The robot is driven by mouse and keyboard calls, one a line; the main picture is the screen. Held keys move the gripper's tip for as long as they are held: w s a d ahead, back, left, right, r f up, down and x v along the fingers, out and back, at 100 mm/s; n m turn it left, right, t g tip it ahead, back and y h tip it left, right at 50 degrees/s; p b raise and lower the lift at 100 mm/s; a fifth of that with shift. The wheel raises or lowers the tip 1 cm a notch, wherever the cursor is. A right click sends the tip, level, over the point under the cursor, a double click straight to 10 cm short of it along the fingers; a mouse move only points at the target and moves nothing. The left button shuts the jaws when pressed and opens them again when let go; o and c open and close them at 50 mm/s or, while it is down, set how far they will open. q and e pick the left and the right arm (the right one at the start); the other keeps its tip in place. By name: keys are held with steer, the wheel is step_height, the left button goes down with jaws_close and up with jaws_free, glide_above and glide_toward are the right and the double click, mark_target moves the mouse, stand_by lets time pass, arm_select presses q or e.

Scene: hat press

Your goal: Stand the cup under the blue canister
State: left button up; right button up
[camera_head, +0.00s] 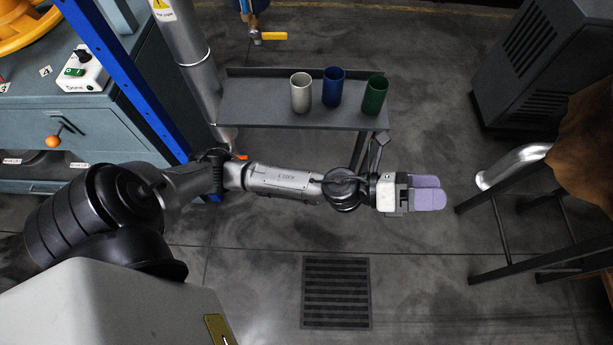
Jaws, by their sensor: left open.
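Three open-topped cups stand upright on a grey metal shelf (245,105): a cream cup (301,93), a blue cup (333,88) and a green cup (375,96). At the top edge is the bottom of a blue canister (254,5), with a brass tap and yellow handle (273,36); its upper part is out of frame. No cup shows under the tap. My left gripper (430,191), with lavender finger pads, is open and empty, in front of and right of the shelf, apart from the cups. My right gripper is not in view.
A teal workbench (90,125) with a control box (86,72) stands at left, beside a blue post (125,75) and a grey pipe (184,45). A dark cabinet (540,60) is at upper right. A dark stand (520,265) with a silver tube (512,165) is at right.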

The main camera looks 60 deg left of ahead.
arm_select(q)
steer(key=s+a+f+n+g+y, duration=0.2)
steer(key=s+a+f+n+y, duration=0.4)
steer(key=n, duration=0.6)
steer(key=s+a+f+n+g+y, duration=0.2)
steer(key=a+f+n+y, duration=0.2)
steer(key=f+n+y, duration=0.65)
steer(key=s+a+f+n+g+h, duration=0.1)
steer(key=s+f+n+g, duration=0.3)
steer(key=s, duration=0.5)
steer(key=shift+a+n+g+h, duration=0.35)
steer(key=shift+n+h, duration=0.2)
steer(key=shift+n, duration=0.7)
steer(key=shift+o, duration=0.5)
steer(key=s+f+n+g+h, duration=0.1)
steer(key=s+f+n+g, duration=0.2)
steer(key=s, duration=0.5)
steer(key=shift+s+d+g, duration=0.15)
steer(key=shift+s+g, duration=0.25)
steer(key=shift+g, duration=0.35)
